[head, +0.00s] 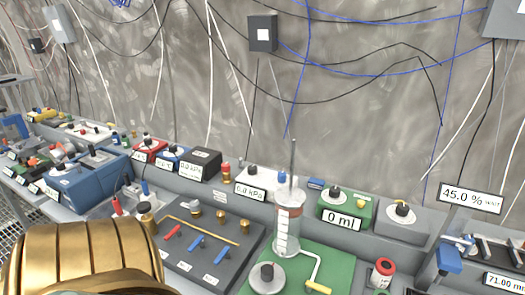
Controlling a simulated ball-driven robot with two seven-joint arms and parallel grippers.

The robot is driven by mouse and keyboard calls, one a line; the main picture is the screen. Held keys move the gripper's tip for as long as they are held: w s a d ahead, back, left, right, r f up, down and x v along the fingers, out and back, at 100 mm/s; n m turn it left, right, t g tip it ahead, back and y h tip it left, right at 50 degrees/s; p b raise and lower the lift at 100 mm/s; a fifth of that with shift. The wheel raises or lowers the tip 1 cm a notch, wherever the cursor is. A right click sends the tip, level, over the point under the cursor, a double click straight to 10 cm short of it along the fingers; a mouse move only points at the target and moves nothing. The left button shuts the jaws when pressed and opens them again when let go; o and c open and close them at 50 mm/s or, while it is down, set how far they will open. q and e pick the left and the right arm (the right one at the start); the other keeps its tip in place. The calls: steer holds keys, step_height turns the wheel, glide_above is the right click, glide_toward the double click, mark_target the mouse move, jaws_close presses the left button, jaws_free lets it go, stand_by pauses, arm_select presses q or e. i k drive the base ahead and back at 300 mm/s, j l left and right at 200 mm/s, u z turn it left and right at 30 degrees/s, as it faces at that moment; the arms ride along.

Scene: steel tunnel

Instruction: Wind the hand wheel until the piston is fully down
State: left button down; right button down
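A grey hand wheel (266,280) with a black knob lies on a green base plate (335,270) at the bottom centre, its lower edge near the picture's bottom. Behind it stands a clear upright cylinder (288,235) with a white scale. A reddish-brown band, perhaps the piston (290,211), shows in its upper part, and a thin grey rod (293,160) rises well above the top. A white tube runs from the cylinder's foot to a yellow-handled fitting (318,287). Neither gripper's fingertips show, and nothing touches the wheel.
A green box (355,207) behind reads 0 ml. Left of the wheel is a dark panel (205,265) with red and blue levers and a brass pipe. A red-capped jar (382,270) stands right. A large gold ribbed form fills the lower left, close to the camera.

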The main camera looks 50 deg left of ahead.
mark_target(265, 278)
steer(key=u, duration=1.65)
